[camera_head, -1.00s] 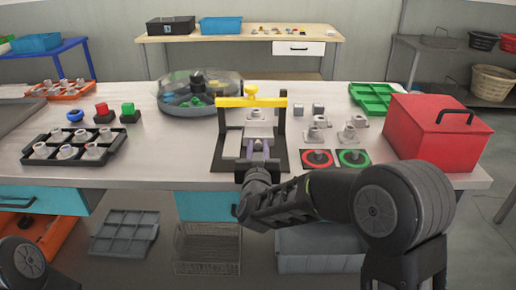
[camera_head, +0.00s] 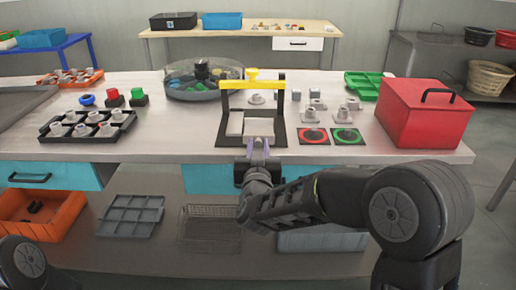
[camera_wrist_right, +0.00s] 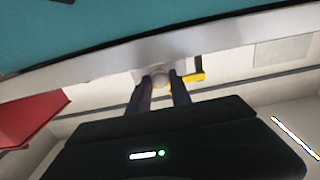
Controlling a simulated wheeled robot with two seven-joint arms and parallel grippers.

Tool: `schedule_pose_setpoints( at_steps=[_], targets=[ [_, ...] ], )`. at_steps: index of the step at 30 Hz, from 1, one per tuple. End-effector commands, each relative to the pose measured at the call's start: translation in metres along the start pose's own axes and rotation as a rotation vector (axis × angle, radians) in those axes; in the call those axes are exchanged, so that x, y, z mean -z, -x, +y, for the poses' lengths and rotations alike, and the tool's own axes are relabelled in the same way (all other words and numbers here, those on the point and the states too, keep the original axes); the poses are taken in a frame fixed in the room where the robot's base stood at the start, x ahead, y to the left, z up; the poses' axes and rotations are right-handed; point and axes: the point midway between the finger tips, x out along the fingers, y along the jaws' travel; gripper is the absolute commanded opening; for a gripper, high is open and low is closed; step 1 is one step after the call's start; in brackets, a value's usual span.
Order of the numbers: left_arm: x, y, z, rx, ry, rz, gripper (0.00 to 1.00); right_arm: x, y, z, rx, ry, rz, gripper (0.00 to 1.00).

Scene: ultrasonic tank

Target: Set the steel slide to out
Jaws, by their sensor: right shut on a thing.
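The steel slide (camera_head: 260,127) is a pale plate in a black-framed fixture (camera_head: 222,130) at the table's front edge. A yellow bar (camera_head: 235,84) spans the fixture, and a small grey part (camera_head: 257,98) shows beneath it. My right gripper (camera_head: 258,145) is at the slide's near end, at the front of the fixture. In the right wrist view, my right gripper (camera_wrist_right: 159,88) has its fingers on either side of a round grey knob (camera_wrist_right: 160,76) and is shut on it. The fingers partly hide the slide's near end. My left gripper is not in view.
A red box (camera_head: 425,115) stands to the right, beside red (camera_head: 313,136) and green (camera_head: 346,136) ringed pads. A black tray (camera_head: 52,137) of grey parts is at the left. A round clear-walled tank (camera_head: 190,92) stands behind left. The tabletop between tray and fixture is clear.

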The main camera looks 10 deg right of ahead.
Motion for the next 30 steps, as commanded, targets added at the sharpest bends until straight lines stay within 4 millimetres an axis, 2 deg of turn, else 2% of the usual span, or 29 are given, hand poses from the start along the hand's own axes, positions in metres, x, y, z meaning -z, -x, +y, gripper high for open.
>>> schedule_pose_setpoints(
  at_steps=[3, 4, 11, 22, 26, 30],
  targets=[
    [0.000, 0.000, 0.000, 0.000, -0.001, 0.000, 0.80, -0.002, 0.001, -0.001, 0.003, 0.001, -0.006, 0.00],
    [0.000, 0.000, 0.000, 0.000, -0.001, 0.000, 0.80, -0.002, 0.001, -0.001, 0.003, 0.001, -0.006, 0.26],
    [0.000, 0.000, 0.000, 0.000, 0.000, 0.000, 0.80, -0.002, 0.001, -0.001, 0.002, 0.000, -0.005, 0.45],
    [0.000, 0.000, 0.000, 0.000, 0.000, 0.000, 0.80, -0.001, 0.005, -0.001, 0.002, 0.000, -0.004, 0.46],
    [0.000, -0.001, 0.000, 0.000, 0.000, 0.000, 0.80, -0.002, 0.019, -0.001, 0.002, 0.000, -0.005, 0.46],
    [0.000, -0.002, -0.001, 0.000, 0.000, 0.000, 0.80, -0.001, 0.043, -0.001, 0.004, 0.000, -0.004, 0.46]
  ],
)
